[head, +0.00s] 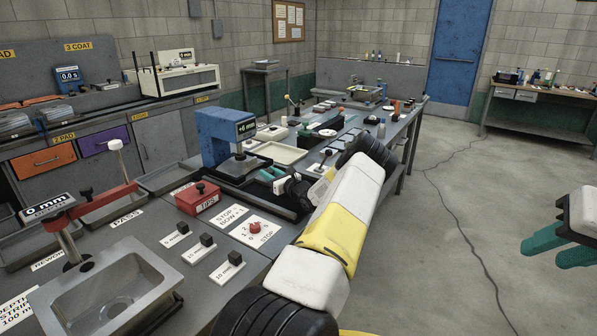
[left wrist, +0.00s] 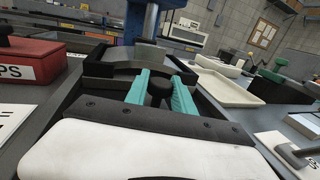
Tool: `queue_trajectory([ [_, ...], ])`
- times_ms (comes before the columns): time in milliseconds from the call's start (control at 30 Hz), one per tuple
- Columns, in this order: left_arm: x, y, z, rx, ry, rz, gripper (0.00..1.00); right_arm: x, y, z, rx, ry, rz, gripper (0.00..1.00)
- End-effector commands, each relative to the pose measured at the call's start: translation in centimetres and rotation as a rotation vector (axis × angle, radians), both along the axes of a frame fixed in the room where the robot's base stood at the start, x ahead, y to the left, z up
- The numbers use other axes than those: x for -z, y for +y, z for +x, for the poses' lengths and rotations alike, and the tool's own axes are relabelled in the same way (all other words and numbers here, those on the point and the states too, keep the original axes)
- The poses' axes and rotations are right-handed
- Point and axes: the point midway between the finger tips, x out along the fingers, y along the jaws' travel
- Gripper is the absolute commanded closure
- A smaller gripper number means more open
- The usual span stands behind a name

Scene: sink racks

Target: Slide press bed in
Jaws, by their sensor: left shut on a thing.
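The blue press (head: 213,140) with a small display stands on the middle bench. Its dark press bed (head: 236,170) lies low at the front of the press; in the left wrist view the bed (left wrist: 108,66) is a black-framed plate ahead of my fingers. My left gripper (head: 273,174) is at the front of the bed. In the left wrist view its teal fingers (left wrist: 162,92) are shut on a dark round knob (left wrist: 160,87) at the bed's near side. My arm hides part of the bench beside it. My right gripper (head: 562,248) hangs over the floor at right, empty, its teal fingers apart.
A red TIPS box (head: 198,198) stands left of the bed. A cream tray (head: 278,152) lies to its right. A sink (head: 105,290) is at front left. The floor at right is open.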

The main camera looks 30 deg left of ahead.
Motion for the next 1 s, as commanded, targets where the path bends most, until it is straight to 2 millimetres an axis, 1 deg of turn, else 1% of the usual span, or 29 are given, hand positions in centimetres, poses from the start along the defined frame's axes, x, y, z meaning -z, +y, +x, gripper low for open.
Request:
queue_trajectory([
  [67, -0.3, 0.4, 0.0, -0.001, -0.003, 0.004, 1.00, 0.0, 0.0, 0.0, 0.000, 0.000, 0.000, 0.64],
  [100, -0.3, 0.4, 0.0, -0.001, -0.003, 0.004, 0.64, 0.0, 0.0, 0.0, 0.000, 0.000, 0.000, 0.64],
  [167, -0.3, 0.3, 0.0, -0.001, -0.003, 0.004, 0.52, 0.0, 0.0, 0.0, 0.000, 0.000, 0.000, 0.64],
  [200, -0.3, 0.3, 0.0, -0.001, -0.001, 0.004, 0.48, 0.0, 0.0, 0.0, 0.000, 0.000, 0.000, 0.64],
  [467, -0.2, 0.2, 0.0, -0.001, -0.001, 0.003, 0.48, 0.0, 0.0, 0.0, 0.000, 0.000, 0.000, 0.64],
  [567, -0.1, -0.3, -0.2, -0.001, -0.001, 0.002, 0.48, 0.0, 0.0, 0.0, 0.000, 0.000, 0.000, 0.64],
  [667, -0.1, -1.5, -0.5, 0.001, 0.000, 0.000, 0.48, 0.0, 0.0, 0.0, 0.000, 0.000, 0.000, 0.64],
  [900, -0.2, -5.3, -1.9, 0.000, -0.001, 0.002, 0.48, 0.0, 0.0, 0.0, 0.000, 0.000, 0.000, 0.64],
  [1000, -0.1, -6.4, -2.3, -0.001, 0.000, 0.001, 0.48, 0.0, 0.0, 0.0, 0.000, 0.000, 0.000, 0.64],
])
